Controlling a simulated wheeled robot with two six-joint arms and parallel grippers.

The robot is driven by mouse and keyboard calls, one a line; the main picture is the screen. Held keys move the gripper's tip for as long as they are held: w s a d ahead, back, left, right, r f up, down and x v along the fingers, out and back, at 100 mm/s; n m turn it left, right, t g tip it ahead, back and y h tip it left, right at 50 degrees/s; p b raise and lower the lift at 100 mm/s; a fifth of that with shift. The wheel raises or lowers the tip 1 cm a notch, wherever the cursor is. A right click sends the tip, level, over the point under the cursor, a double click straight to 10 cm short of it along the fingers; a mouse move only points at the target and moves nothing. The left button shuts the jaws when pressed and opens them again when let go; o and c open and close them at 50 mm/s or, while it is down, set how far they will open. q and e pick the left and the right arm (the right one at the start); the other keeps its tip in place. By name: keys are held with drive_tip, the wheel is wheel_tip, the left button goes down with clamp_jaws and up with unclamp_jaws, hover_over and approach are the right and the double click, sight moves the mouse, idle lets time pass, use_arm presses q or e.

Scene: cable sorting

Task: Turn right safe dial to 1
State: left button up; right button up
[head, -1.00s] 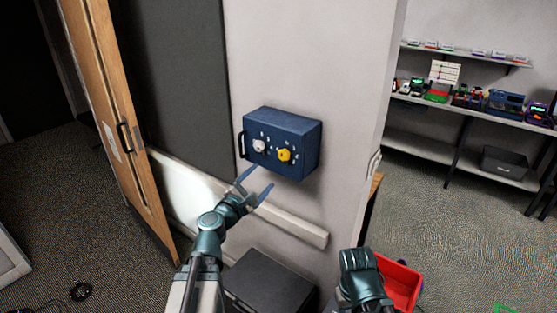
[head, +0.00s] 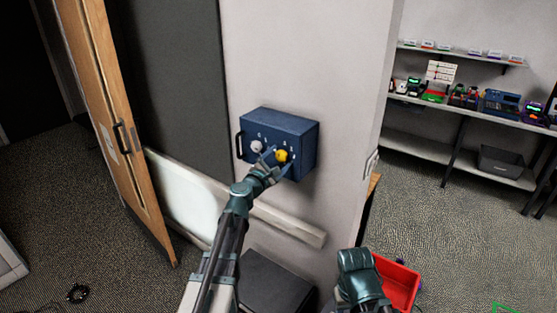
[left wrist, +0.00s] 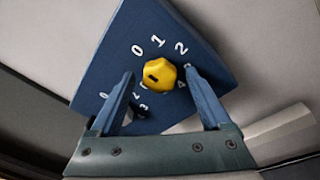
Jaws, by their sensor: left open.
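The blue safe (head: 300,138) is fixed on the pale wall, with a white left dial (head: 257,146) and a yellow right dial (head: 281,155) on its front. In the left wrist view the yellow dial (left wrist: 166,66) sits between the fingers of my open left gripper (left wrist: 158,72). The right finger is close beside the dial; I cannot tell if it touches. The digits 0, 1 and 2 show above the dial. A dark mark is on the dial's face; which digit it points to is unclear. In the head view my left gripper (head: 273,158) partly covers the safe's front.
A pale rail (head: 290,228) runs along the wall below the safe. A dark box (head: 275,282) stands under it. A red bin (head: 398,285) is beside my right arm. A wooden door (head: 130,150) is at left, and shelves with electronics (head: 470,98) are at right.

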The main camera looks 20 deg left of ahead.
use_arm(q)
drive_tip(key=shift+c, duration=0.2)
clamp_jaws()
idle(0.3)
drive_tip(key=shift+m, duration=0.3)
drive_tip(key=m+b, duration=0.1)
drive_tip(key=m, duration=0.2)
drive_tip(key=shift+f+m+t, duration=0.15)
drive_tip(key=shift+m+t, duration=0.15)
drive_tip(key=m+b, duration=0.1)
drive_tip(key=m, duration=0.3)
drive_tip(key=shift+m+h, duration=0.4)
drive_tip(key=shift+m, duration=0.3)
drive_tip(key=shift+o, duration=0.2)
unclamp_jaws()
